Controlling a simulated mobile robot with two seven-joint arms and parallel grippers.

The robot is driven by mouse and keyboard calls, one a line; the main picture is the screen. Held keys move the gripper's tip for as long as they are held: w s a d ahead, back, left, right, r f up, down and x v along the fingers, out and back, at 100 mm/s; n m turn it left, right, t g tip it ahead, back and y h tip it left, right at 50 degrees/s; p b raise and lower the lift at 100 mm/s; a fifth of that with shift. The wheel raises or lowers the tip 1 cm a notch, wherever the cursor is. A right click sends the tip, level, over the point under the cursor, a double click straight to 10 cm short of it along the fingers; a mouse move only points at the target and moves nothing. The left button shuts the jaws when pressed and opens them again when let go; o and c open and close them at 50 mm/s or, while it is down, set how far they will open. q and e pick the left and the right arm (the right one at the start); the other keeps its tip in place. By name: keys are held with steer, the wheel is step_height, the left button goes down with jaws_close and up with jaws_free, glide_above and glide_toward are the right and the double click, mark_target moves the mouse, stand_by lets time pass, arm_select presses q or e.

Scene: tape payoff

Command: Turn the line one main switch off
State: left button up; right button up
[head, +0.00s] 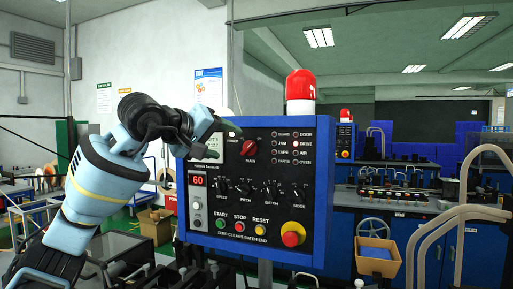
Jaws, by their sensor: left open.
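A blue control box (325,180) with a black front panel stands close in front of me in the head view. A red rotary knob (249,148) sits at the panel's upper left; it looks like the main switch, but its label and exact setting are too small to read. My left gripper (223,140) is open and empty, just left of the red knob at about its height. It covers the panel's upper left corner. I cannot tell whether a finger touches the panel. My right gripper is not in view.
The panel also bears a red display (198,180), several black knobs, start, stop and reset buttons, and a red mushroom button (293,234) on yellow. A red beacon (300,88) tops the box. A smaller blue box (345,140) stands on a bench behind.

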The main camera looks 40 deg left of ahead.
mark_target(246, 148)
arm_select(q)
steer(key=shift+x, duration=3.9)
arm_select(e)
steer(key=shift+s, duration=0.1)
arm_select(q)
steer(key=shift+a, duration=0.1)
steer(key=shift+r, duration=0.1)
steer(key=c, duration=1)
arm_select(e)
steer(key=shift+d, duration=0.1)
